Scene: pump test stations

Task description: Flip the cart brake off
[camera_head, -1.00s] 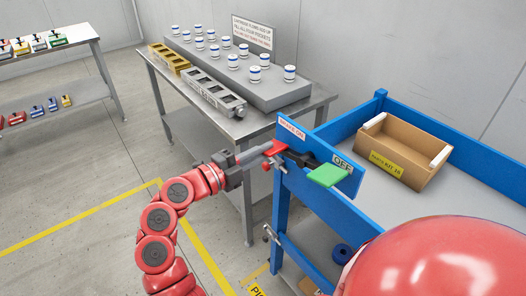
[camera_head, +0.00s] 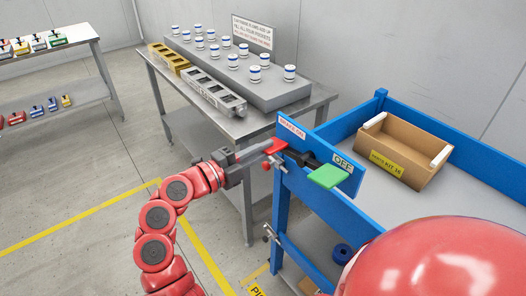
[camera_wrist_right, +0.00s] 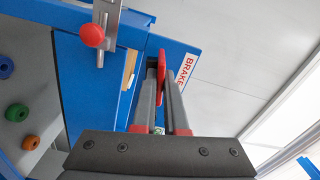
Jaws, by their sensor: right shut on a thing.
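The cart brake is a dark rocker on the blue panel of the cart (camera_head: 378,102). Its red paddle (camera_head: 277,146) is at the BRAKE ON end. Its green paddle (camera_head: 328,176) sticks out near the OFF label (camera_head: 343,163). My right gripper (camera_head: 267,149) is at the red paddle, shut on it, reaching in from the left. In the right wrist view, the fingers (camera_wrist_right: 160,108) close around the red paddle (camera_wrist_right: 162,62) beside the BRAKE label. The fingers partly hide the paddle. My left gripper is not in view.
A red knob (camera_head: 267,166) on a metal bracket sits just below the paddle. A cardboard kit box (camera_head: 407,152) stands on the cart. A steel table (camera_head: 240,125) with trays and several white-and-blue canisters stands behind. Open floor lies to the left.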

